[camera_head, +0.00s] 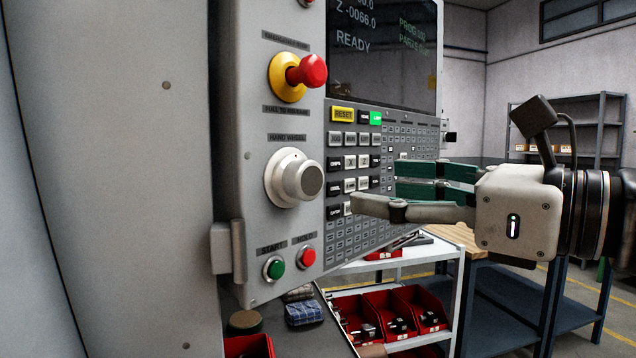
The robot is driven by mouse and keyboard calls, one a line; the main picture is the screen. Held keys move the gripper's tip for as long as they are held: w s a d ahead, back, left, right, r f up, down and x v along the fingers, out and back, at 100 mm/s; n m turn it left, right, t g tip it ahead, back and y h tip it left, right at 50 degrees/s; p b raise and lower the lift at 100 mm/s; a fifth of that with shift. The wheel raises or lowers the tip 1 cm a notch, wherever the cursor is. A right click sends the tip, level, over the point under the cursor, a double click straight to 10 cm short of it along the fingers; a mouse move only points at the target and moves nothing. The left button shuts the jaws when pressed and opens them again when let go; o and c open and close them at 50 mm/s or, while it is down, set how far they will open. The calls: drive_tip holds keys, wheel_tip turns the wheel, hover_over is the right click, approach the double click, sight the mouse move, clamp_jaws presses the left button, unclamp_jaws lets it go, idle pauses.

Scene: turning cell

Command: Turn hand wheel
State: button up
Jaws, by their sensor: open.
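The hand wheel (297,178) is a round silver-grey knob on the left part of the control panel, under a label that reads HAND WHEEL. It sits below the red emergency stop button and above the start and hold buttons. My gripper (375,188) is to the right of the hand wheel, in front of the keypad. Its fingers point left toward the panel. It is open and empty, with a visible gap between its fingertips and the knob. Part of the keypad is hidden behind the fingers.
A red emergency stop button (307,71) juts out above the wheel. A green start button (274,268) and a red hold button (306,257) lie below. A white cart (455,290) with red bins stands under the panel.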

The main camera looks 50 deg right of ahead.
sight(312, 180)
drive_tip(key=w+b, duration=0.1)
drive_tip(key=w, duration=0.3)
drive_tip(key=w+b, duration=0.1)
drive_tip(key=w, duration=0.4)
drive_tip(key=w+d+b, duration=0.1)
drive_tip(key=w, duration=0.3)
drive_tip(key=shift+w, duration=0.3)
drive_tip(key=c, duration=0.9)
